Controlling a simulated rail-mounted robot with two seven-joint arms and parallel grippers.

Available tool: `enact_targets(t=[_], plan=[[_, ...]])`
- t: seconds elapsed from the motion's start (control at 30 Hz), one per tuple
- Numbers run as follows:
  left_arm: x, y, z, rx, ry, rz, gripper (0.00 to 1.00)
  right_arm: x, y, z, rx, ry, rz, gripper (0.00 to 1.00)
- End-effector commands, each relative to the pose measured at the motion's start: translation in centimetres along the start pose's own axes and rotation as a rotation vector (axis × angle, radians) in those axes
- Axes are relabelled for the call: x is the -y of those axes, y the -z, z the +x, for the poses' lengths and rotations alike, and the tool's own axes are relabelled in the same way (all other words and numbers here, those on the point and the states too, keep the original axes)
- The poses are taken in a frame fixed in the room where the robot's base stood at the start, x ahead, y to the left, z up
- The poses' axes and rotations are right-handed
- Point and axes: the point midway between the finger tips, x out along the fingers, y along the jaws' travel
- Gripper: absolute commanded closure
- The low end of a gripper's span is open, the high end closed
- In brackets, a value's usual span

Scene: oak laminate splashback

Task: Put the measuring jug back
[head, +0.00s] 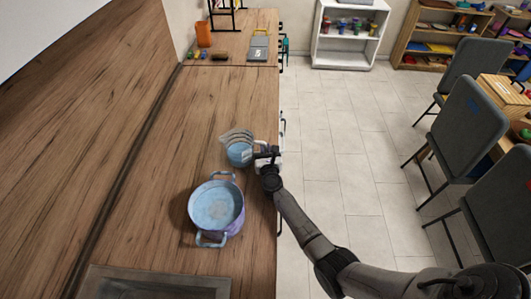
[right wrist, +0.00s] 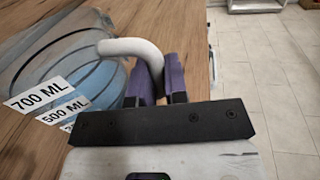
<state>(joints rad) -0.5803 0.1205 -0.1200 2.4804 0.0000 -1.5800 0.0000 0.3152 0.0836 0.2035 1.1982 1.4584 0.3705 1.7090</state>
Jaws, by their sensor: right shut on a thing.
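The measuring jug (head: 239,150) is clear and blue-banded, near the counter's right edge beyond the pot in the head view. In the right wrist view the jug (right wrist: 70,75) shows 700 ML and 500 ML labels at the left. My right gripper (head: 262,154) reaches in from the right. In the right wrist view its purple fingers (right wrist: 160,80) are shut on the jug's pale curved handle (right wrist: 135,48). I cannot tell whether the jug's base touches the counter. My left gripper is not in view.
A blue two-handled pot (head: 216,206) stands on the wooden counter (head: 205,115) just nearer than the jug. A sink (head: 150,285) lies at the near end. An orange container (head: 203,34) and a scale-like item (head: 259,48) are at the far end. Chairs (head: 468,117) stand at the right.

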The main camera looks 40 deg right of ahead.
Motion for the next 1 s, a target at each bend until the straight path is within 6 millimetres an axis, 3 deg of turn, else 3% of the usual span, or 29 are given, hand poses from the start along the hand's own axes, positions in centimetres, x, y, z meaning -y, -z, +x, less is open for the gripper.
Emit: enact_targets(t=[0.57,0.6,0.8,1.0], plan=[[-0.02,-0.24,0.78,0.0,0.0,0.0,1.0,-0.02,0.78,0.04,0.003,0.0,0.002,1.0],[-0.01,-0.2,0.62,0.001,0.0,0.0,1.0,0.0,0.73,0.0,0.001,0.0,-0.001,0.82],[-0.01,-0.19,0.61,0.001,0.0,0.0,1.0,0.0,0.72,0.0,0.001,0.0,-0.001,0.63],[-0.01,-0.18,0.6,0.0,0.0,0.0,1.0,0.02,0.72,0.0,0.001,0.0,-0.001,0.61]])
